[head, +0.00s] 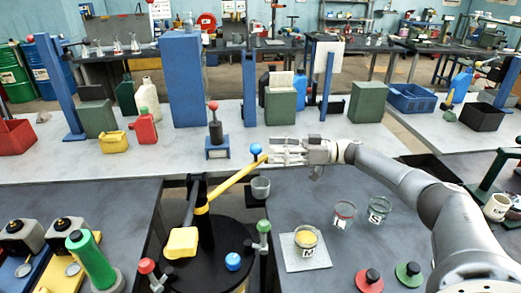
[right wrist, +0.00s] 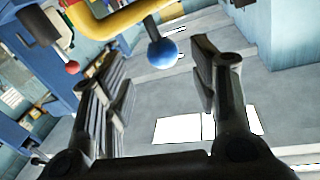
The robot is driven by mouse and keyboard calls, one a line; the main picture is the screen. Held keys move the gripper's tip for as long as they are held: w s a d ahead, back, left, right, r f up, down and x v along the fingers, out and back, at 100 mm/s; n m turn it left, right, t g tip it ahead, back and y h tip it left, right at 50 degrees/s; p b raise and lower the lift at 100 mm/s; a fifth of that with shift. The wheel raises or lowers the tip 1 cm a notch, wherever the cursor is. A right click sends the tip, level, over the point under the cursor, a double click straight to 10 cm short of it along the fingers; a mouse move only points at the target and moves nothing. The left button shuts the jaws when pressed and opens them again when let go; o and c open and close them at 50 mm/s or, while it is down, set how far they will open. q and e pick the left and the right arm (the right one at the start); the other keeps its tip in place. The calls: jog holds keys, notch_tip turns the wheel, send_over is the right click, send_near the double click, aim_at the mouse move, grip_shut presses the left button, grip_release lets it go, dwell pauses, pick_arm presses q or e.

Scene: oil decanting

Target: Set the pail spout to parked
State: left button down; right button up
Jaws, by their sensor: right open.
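A yellow spout arm (head: 232,181) reaches up and right from a black post (head: 204,225) that stands on a round black base. A blue ball knob (head: 256,148) is at its far end, and a yellow block (head: 182,242) is at the near side of the post. My right gripper (head: 273,153) is just right of the knob. In the right wrist view my right gripper (right wrist: 165,85) is open, with the blue knob (right wrist: 162,52) ahead between its fingers; I cannot tell whether they touch. The yellow pipe (right wrist: 115,22) curves above it. My left gripper is not in view.
Glass jars (head: 344,212) and a jar of yellow liquid (head: 306,240) stand to the right. A red-knobbed lever (head: 148,268) and a green-knobbed lever (head: 264,228) flank the base. Behind is a light bench with cans.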

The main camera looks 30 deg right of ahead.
jog(key=v, duration=0.5)
jog(key=shift+s+d, duration=0.1)
dwell(0.3)
